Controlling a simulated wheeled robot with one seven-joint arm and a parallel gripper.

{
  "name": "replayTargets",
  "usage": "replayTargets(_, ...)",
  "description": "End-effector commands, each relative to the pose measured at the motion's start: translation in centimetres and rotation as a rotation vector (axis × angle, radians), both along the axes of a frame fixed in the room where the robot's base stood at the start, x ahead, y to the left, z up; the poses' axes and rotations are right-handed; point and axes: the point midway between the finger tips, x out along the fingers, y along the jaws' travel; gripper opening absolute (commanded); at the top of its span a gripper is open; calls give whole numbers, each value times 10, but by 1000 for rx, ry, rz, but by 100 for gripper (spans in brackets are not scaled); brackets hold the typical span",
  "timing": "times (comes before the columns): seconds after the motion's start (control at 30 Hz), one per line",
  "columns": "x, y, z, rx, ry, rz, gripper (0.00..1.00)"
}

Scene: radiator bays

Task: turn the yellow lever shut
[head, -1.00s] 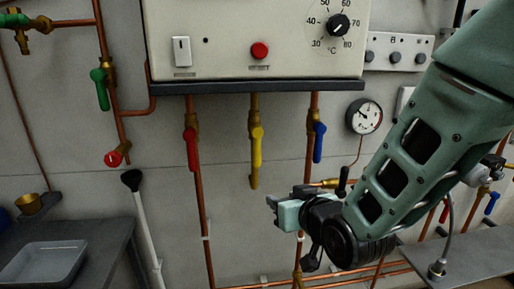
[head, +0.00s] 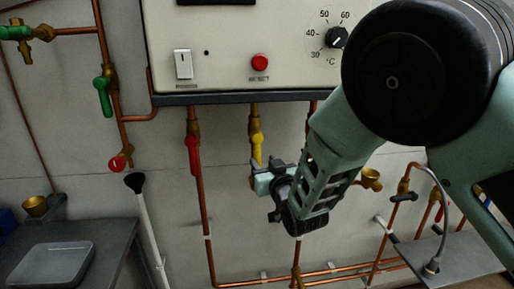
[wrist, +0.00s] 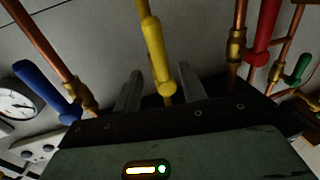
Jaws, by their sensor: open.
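The yellow lever (head: 257,147) hangs down from a brass valve on the middle copper pipe under the boiler panel, in line with that pipe. My gripper (head: 262,176) is at the lever's lower end in the head view and hides part of it. In the wrist view the yellow lever (wrist: 155,55) runs down the picture towards the gap between the two open fingers (wrist: 160,92).
A red lever (head: 193,155) hangs on the pipe to the left. A blue lever (wrist: 45,88) and a gauge (wrist: 16,104) show in the wrist view. The panel (head: 225,80) is above. A grey tray (head: 50,264) stands on a bench at lower left.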

Motion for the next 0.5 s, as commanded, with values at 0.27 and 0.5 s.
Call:
replayTargets(0.27, 44, 20, 2, 0, 0, 0, 42)
replayTargets(0.5, 58, 26, 0, 0, 1, -1, 42)
